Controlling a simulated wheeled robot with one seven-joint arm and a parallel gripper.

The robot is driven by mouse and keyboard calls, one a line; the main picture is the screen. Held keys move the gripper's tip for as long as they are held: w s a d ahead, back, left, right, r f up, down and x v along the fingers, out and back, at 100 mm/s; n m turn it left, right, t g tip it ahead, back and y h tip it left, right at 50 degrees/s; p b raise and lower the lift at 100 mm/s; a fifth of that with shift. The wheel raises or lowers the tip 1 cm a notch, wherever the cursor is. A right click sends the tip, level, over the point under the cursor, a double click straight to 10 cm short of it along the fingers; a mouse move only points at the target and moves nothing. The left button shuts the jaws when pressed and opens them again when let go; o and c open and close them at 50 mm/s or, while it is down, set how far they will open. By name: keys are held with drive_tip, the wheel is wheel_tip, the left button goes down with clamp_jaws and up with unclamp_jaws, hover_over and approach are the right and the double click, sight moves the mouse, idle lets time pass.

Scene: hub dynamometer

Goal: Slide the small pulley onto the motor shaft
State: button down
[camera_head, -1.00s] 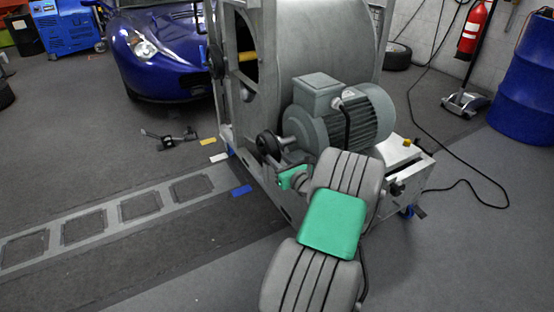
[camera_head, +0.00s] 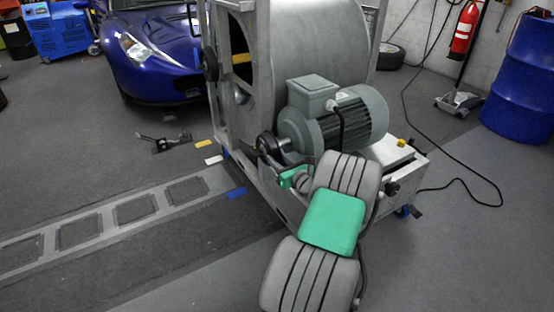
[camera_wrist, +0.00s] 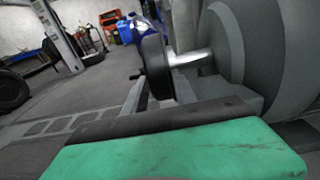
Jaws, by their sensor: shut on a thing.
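The small pulley (camera_head: 266,146) is a dark disc at the left end of the motor shaft (camera_head: 286,144). The grey motor (camera_head: 333,116) lies to its right with its shaft pointing left. In the wrist view the pulley (camera_wrist: 154,66) stands upright, and the bright shaft (camera_wrist: 188,59) runs from the motor (camera_wrist: 250,45) to its face. I cannot tell how far the shaft sits in the bore. My gripper (camera_head: 274,162) is shut on the pulley from below and in front. Its fingertips are small and partly hidden; a green part of it fills the bottom of the wrist view.
A large metal drum (camera_head: 315,45) in a frame stands behind the motor. The frame's base (camera_head: 398,160) lies behind my arm. A blue car (camera_head: 160,50) is at the back left, and a blue barrel (camera_head: 528,80) at the right. A black cable (camera_head: 470,182) lies on the floor.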

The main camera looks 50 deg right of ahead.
drive_tip(key=shift+d+r, duration=0.1)
drive_tip(key=shift+d, duration=0.1)
drive_tip(key=c, duration=1.2)
unclamp_jaws()
drive_tip(key=shift+s+d, duration=0.1)
drive_tip(key=shift+o, duration=1.4)
drive_tip(key=shift+f, duration=0.2)
drive_tip(key=o, duration=0.3)
drive_tip(key=shift+a+r, duration=0.1)
drive_tip(key=shift+a, duration=0.1)
drive_tip(key=p+v, duration=0.1)
drive_tip(key=v, duration=0.2)
drive_tip(key=p+v, duration=0.1)
drive_tip(key=v, duration=0.3)
drive_tip(key=shift+s+a, duration=0.1)
drive_tip(key=shift+s, duration=0.1)
